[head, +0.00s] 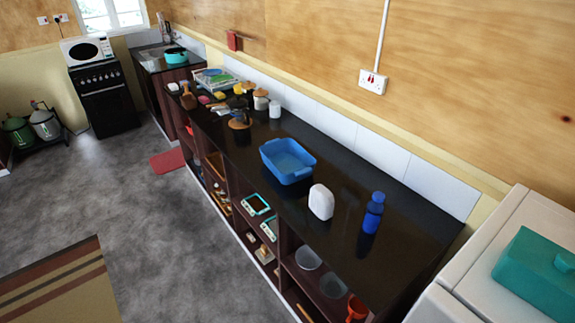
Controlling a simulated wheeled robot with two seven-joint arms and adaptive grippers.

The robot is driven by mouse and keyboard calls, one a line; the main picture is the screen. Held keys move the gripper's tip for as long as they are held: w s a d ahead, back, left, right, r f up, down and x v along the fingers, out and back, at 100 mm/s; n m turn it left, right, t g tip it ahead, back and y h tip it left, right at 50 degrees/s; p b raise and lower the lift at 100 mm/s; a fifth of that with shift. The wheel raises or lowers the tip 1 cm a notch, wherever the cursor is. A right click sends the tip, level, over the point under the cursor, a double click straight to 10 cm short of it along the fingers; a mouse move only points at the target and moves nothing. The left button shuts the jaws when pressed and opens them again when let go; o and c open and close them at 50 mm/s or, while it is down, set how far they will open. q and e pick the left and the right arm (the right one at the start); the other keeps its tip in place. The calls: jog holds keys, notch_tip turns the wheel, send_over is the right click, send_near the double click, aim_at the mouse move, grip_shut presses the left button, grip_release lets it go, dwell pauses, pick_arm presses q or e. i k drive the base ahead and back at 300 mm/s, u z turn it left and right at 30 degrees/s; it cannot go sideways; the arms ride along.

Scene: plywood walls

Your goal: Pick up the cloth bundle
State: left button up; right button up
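I cannot clearly make out a cloth bundle in the head view. A teal block-shaped thing (540,274) with a small knob on top sits on a white cabinet or appliance at the right edge. I cannot tell whether it is cloth. A white rounded thing (321,202) stands on the dark counter, between a blue basin and a blue bottle; it looks more like a container than cloth. Neither of my grippers is in view.
The long black counter (345,252) holds a blue basin (287,162), a blue bottle (373,213), and jars and dishes farther back. Open shelves lie below. The white appliance (487,240) bounds the right. Grey floor (120,210) is clear beside a striped rug (55,285).

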aim_at(321, 201)
jog(key=u, duration=0.2)
jog(key=k, duration=0.25)
jog(key=u, duration=1)
jog(key=k, duration=1.1)
jog(key=u, duration=0.75)
jog(key=i, duration=1.45)
jog(key=z, duration=0.45)
jog(key=i, duration=1.95)
jog(key=z, duration=1.05)
jog(key=i, duration=1.2)
jog(key=z, duration=1.8)
jog(key=i, duration=0.7)
jog(key=z, duration=0.45)
